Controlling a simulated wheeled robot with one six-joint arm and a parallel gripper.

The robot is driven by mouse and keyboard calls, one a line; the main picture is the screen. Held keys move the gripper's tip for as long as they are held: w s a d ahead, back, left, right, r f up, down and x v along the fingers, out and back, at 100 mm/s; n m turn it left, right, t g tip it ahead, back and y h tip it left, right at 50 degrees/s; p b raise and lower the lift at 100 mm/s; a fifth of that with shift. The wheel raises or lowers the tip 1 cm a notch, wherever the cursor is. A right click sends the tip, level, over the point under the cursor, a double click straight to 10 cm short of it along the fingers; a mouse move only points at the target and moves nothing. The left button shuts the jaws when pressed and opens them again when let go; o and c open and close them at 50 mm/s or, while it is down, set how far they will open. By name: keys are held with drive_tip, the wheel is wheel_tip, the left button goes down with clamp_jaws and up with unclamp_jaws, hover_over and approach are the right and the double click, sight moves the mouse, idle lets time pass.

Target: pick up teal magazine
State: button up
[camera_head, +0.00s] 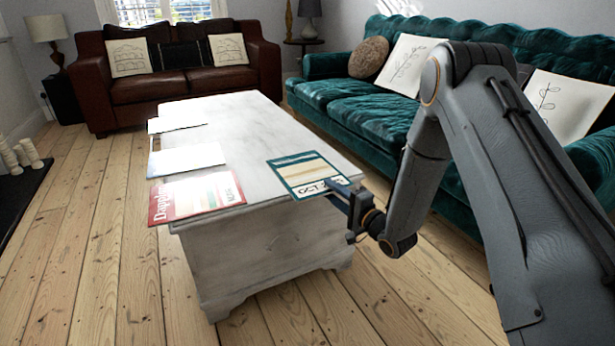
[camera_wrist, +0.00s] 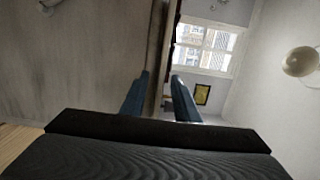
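The teal magazine (camera_head: 306,172), with a teal and cream cover, lies flat at the near right corner of the whitewashed table (camera_head: 240,118). Its near edge reaches the table's edge, and part of its lettering is hidden behind my gripper. My gripper (camera_head: 336,194) is at that near edge, low and level with the tabletop. In the wrist view, its two blue fingers (camera_wrist: 160,98) stand apart, one on each side of a thin edge-on strip (camera_wrist: 157,58). I cannot tell whether the strip is the magazine or the tabletop, or whether either finger touches it.
A red magazine (camera_head: 195,197), a pale blue-white one (camera_head: 187,159) and a white one (camera_head: 177,124) lie along the table's left side. A teal sofa (camera_head: 345,98) stands to the right, and a brown leather sofa (camera_head: 180,85) behind. Floorboards to the left are clear.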

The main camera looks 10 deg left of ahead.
drive_tip(key=shift+w+r, duration=0.1)
clamp_jaws()
